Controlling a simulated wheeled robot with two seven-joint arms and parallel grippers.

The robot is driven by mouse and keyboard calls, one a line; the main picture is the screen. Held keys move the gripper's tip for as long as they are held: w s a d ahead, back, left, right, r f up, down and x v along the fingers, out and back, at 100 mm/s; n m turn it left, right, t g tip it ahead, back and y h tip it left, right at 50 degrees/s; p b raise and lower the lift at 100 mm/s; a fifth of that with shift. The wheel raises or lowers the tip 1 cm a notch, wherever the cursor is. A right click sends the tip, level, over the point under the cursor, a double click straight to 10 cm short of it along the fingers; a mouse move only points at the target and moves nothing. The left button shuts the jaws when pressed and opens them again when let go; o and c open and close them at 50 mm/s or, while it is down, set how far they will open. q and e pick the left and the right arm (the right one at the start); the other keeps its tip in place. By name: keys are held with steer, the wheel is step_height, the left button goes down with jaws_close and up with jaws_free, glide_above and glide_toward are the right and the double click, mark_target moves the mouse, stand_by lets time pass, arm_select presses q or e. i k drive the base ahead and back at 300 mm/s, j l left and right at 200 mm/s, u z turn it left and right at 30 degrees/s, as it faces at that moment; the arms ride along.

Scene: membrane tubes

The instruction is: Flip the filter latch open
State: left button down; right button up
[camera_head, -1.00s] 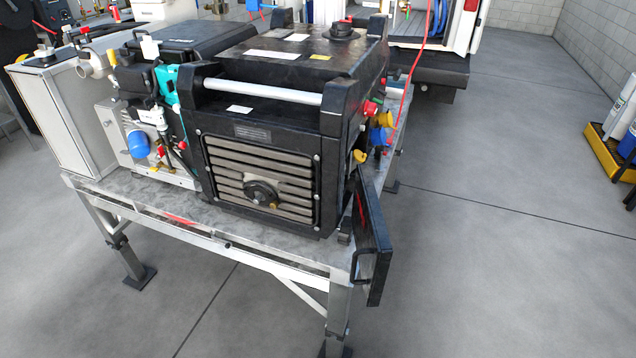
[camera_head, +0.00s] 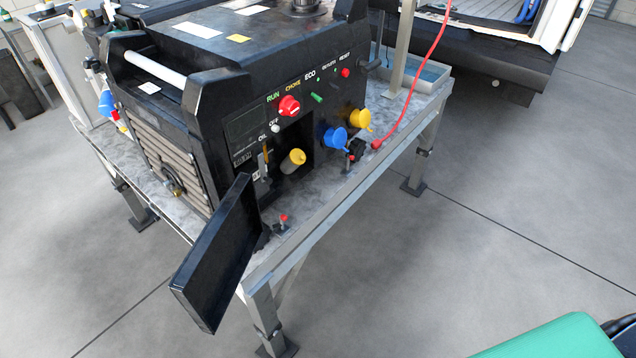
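The black machine (camera_head: 240,104) stands on a metal table. Its side panel faces me, with a dark open recess low on it. In the recess is a yellow-topped cylinder (camera_head: 293,162), which may be the filter. An upright grey and orange lever-like part (camera_head: 265,166) stands just left of it and may be the latch; its exact state is too small to tell. A black door (camera_head: 216,252) hangs open at the recess's left and juts out past the table edge. Neither gripper is in view.
The metal table's edge (camera_head: 345,200) runs along the machine's side. A small red-tipped part (camera_head: 283,219) sits near the door. Blue (camera_head: 335,138) and yellow (camera_head: 361,119) caps stick out, and a red hose (camera_head: 420,78) hangs nearby. A green surface (camera_head: 551,340) shows bottom right.

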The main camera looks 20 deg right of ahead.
mark_target(261, 167)
steer(key=l, duration=0.65)
steer(key=k+l, duration=0.1)
steer(key=l, duration=0.5)
